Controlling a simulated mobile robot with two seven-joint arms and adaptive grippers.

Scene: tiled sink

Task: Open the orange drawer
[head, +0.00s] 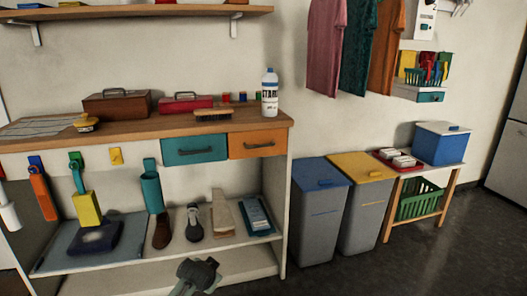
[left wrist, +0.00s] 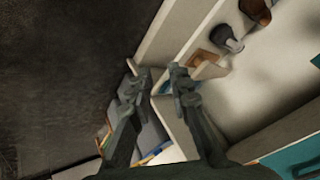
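The orange drawer (head: 257,144) sits under the right end of the wooden worktop in the head view. Its front looks flush with the unit, and it has a dark bar handle (head: 259,147). The teal drawer (head: 195,149) is just left of it and looks shut too; part of a teal front (left wrist: 298,158) shows in the left wrist view. My left gripper (head: 197,270) is low in front of the bottom shelf, well below the orange drawer and apart from it. In the left wrist view its two fingers (left wrist: 160,82) are spread with nothing between them. My right gripper is not visible.
A white bottle (head: 269,92) and a brush (head: 213,114) stand on the worktop (head: 170,127) above the drawers. Shoes and other items lie on the shelf (head: 180,240) below. A blue-lidded bin (head: 320,205) and a yellow-lidded bin (head: 365,200) stand to the right.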

